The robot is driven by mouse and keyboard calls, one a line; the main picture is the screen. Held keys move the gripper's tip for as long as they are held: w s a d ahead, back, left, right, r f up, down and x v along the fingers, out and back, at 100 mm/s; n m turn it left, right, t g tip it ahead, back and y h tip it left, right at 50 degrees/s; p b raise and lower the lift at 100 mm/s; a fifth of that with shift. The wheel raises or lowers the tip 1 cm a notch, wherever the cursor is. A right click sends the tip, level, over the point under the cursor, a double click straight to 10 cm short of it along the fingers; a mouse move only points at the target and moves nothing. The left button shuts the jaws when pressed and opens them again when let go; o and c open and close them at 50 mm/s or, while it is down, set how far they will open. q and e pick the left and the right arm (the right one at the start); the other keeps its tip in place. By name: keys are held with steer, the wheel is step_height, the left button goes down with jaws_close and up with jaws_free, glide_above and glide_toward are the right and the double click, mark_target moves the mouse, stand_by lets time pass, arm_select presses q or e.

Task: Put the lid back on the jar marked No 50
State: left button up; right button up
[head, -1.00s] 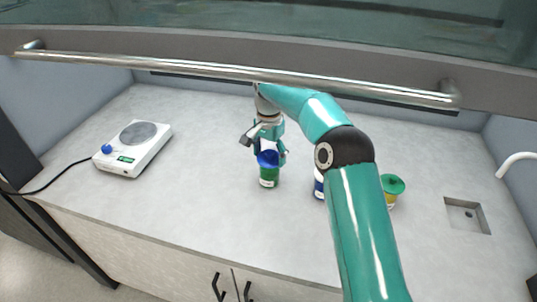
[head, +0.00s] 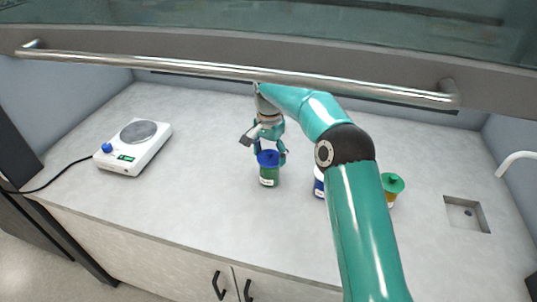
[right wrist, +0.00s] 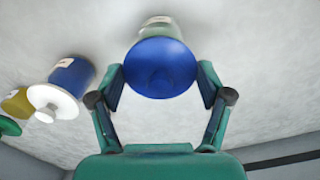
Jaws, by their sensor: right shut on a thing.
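A green jar (head: 269,177) with a white label stands upright on the bench in the head view. The label is too small to read. A blue lid (head: 268,158) is at the jar's mouth. My right gripper (head: 270,150) is shut on this lid from above. In the right wrist view the round blue lid (right wrist: 162,67) sits between the two fingers of the right gripper (right wrist: 162,82), with part of the pale green jar (right wrist: 161,27) behind it. Whether the lid is fully seated cannot be told. My left gripper is not in view.
A blue jar (head: 319,183) stands to the right, partly behind my right arm; its white lid (right wrist: 53,103) shows in the wrist view. A yellow jar with a green lid (head: 393,183) is farther right. A hotplate (head: 135,148) is at left, a sink (head: 467,214) at right. A metal rail (head: 230,71) crosses above.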

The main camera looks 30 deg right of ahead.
stand_by(0.6)
stand_by(0.3)
steer(key=o, duration=0.8)
steer(key=shift+p, duration=0.3)
steer(key=shift+r+p, duration=3.45)
steer(key=shift+r, duration=0.1)
jaws_close()
